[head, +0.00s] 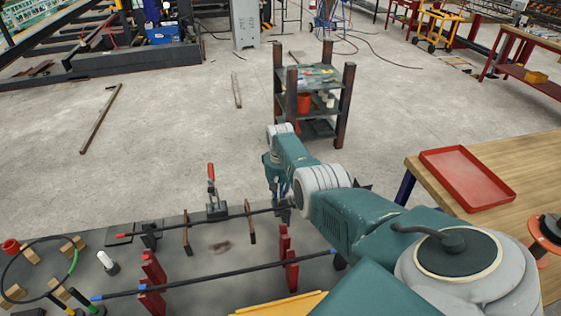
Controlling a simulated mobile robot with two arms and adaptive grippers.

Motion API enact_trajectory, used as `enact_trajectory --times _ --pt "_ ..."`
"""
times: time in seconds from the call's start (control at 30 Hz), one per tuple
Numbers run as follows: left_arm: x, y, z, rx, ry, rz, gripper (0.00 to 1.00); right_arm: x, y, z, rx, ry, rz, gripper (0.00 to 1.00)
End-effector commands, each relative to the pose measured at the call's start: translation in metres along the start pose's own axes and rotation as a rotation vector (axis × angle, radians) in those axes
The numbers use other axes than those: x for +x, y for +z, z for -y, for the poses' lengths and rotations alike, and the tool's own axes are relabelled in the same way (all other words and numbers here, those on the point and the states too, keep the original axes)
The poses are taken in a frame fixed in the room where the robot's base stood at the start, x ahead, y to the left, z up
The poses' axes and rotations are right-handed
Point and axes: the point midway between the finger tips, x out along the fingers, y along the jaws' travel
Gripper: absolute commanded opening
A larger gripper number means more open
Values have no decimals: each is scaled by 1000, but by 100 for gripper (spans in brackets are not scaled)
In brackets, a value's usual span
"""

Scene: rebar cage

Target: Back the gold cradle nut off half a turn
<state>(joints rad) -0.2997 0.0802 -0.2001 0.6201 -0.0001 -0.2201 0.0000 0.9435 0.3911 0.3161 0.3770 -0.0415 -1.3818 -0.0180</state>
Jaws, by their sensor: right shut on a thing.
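My right arm reaches forward from the lower right. Its gripper (284,207) points down at the right end of the far dark bar (232,216), over the bench. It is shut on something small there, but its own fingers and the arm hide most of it. I cannot make out the gold cradle nut in this view. The far bar lies across a black cradle (149,236) and brown uprights (185,234). A near bar (215,275) with blue tape at its left end lies across red stands (153,270). My left gripper is not in view.
A red-handled clamp (212,188) stands behind the far bar. A black hoop (12,270) and wooden blocks (30,255) are at left. A red tray (466,178) lies on the wooden table (425,180) at right. A shelf cart (343,110) stands beyond; open floor lies left of it.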

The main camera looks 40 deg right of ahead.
Motion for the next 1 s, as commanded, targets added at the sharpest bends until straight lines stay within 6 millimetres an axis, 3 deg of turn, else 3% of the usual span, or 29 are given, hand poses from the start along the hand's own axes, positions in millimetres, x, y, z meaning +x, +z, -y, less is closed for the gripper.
enact_trajectory --times 0.03,1.0 --pt "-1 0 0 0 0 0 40 -8 -9 -4 -39 6 -26 0" --pt "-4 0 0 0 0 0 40 -7 -8 2 -883 10 -25 0"
